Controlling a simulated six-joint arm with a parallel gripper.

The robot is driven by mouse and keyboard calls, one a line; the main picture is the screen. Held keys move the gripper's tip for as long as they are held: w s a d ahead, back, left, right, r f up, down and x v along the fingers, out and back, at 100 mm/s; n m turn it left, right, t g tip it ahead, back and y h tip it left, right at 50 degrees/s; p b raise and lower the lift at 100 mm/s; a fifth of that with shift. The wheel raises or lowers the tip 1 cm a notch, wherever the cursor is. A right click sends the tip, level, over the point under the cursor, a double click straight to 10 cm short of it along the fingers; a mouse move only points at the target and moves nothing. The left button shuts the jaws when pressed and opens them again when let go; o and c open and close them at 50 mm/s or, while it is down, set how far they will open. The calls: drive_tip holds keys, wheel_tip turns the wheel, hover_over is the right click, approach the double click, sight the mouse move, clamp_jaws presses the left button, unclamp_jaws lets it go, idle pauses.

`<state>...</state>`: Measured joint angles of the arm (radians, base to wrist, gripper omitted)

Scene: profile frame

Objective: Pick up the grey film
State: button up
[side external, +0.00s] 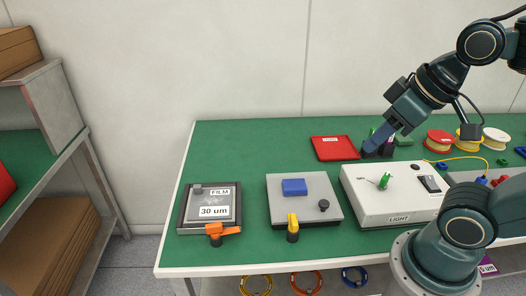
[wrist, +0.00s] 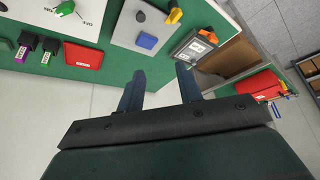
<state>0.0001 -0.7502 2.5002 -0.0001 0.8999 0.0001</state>
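The grey film (side external: 213,204), labelled "FILM" and "30 um", lies in a dark frame (side external: 181,217) at the left of the green table in the side view. An orange clamp lever (side external: 216,231) sits at the frame's front edge. In the wrist view the film (wrist: 194,48) is small, beyond the right fingertip. My gripper (side external: 373,149) is high at the back right in the side view, far from the film. In the wrist view my gripper (wrist: 160,84) shows two dark blue fingers spread apart with nothing between them.
A grey plate (side external: 328,217) with a blue block (side external: 294,187) and yellow lever (side external: 293,222) stands right of the film. A white light box (side external: 386,213), red tray (side external: 335,148) and several spools (side external: 439,139) lie further right. A shelf (side external: 50,110) stands left of the table.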

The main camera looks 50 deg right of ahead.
drive_tip(key=shift+o, duration=0.7)
drive_tip(key=shift+w, duration=0.1)
